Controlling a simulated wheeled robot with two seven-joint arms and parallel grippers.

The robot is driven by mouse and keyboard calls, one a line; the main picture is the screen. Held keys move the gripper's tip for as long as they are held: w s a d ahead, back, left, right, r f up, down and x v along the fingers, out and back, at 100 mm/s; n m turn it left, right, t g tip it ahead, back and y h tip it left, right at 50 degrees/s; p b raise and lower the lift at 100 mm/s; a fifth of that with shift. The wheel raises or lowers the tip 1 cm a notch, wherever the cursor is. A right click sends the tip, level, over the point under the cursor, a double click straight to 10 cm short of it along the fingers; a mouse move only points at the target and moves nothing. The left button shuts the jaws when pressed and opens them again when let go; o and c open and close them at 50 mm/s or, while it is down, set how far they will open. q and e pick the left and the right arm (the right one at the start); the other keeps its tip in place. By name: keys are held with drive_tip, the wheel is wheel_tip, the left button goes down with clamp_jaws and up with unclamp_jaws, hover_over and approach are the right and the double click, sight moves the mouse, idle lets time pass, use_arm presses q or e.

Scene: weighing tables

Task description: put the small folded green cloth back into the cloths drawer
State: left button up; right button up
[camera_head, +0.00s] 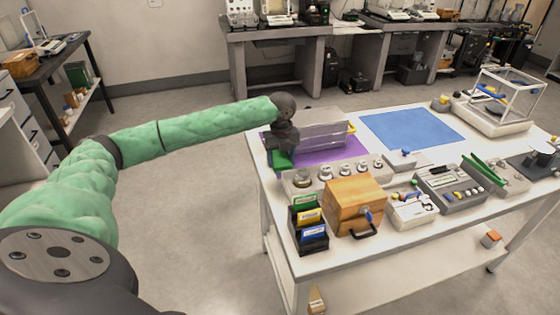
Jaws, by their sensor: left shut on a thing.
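My left arm reaches in from the left, and my left gripper (281,148) points down over the far left corner of the white table (405,262). It is shut on the small green cloth (280,161), which shows just below it at the edge of the purple mat (310,152). I cannot tell whether the cloth touches the mat. A wooden box (353,202) with a dark handle and something blue on its front stands near the table's front edge; I cannot tell whether it is the cloths drawer. My right gripper is out of view.
A row of metal weights (340,172) lies behind the box. A black holder (311,238) with coloured packets stands left of the box. The blue mat (411,129) is clear.

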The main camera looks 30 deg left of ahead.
use_arm(q)
drive_tip(key=shift+r, duration=0.1)
